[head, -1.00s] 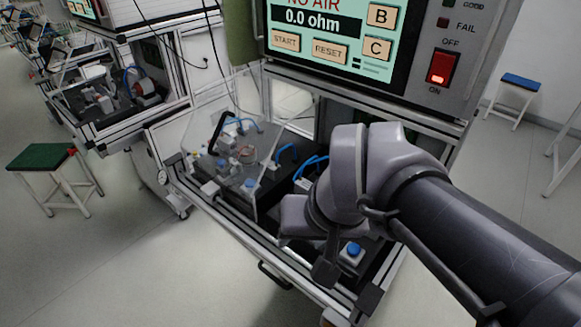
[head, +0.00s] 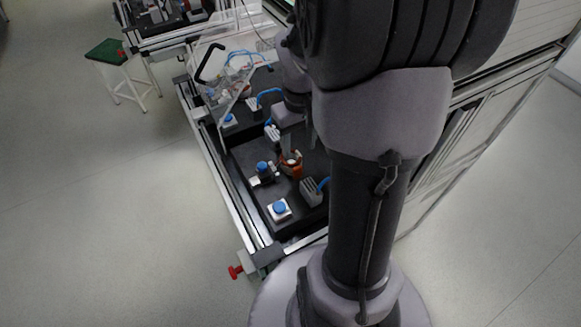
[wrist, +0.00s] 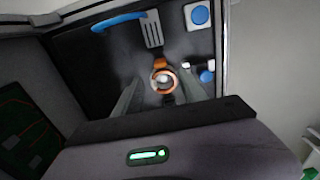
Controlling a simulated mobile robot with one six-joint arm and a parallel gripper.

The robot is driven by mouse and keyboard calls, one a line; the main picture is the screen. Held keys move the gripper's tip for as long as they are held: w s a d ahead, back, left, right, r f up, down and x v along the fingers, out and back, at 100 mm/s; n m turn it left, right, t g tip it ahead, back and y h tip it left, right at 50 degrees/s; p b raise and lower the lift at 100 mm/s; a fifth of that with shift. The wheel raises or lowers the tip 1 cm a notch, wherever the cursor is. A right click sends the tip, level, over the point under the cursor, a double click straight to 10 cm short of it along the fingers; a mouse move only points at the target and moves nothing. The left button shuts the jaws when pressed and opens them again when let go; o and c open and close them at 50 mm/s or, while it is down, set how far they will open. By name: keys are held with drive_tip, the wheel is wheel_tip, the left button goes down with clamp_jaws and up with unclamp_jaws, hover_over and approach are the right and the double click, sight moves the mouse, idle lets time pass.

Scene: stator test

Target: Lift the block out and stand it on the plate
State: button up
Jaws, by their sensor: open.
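A round part with an orange-copper ring (wrist: 163,81) sits in the dark station bed, between my fingers in the wrist view. It also shows as a small copper-coloured part in the head view (head: 291,165). My gripper (wrist: 159,88) is open, with one grey finger on each side of the ring; I cannot tell how far above it they are. In the head view my arm hides most of the gripper. I cannot tell which piece is the task's block, and no plate is clearly recognisable.
A grey finned piece (wrist: 152,30) with a blue hose stands beside the ring. A blue button on a white box (head: 280,209) and another blue-topped fitting (head: 263,168) are close by. A clear cover (head: 212,60) and metal frame rails border the bed. A green stool (head: 106,52) stands on open floor.

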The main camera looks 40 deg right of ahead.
sight(298, 169)
wheel_tip(298, 169, down, 5)
drive_tip(key=shift+r+b, duration=0.1)
drive_tip(key=shift+b, duration=0.65)
drive_tip(key=f+b, duration=0.1)
drive_tip(key=f, duration=0.1)
drive_tip(key=f+b, duration=0.2)
drive_tip(key=f, duration=0.1)
drive_tip(key=shift+s+a+f, duration=0.1)
drive_tip(key=shift+s+f, duration=0.1)
drive_tip(key=shift+r, duration=0.15)
clamp_jaws()
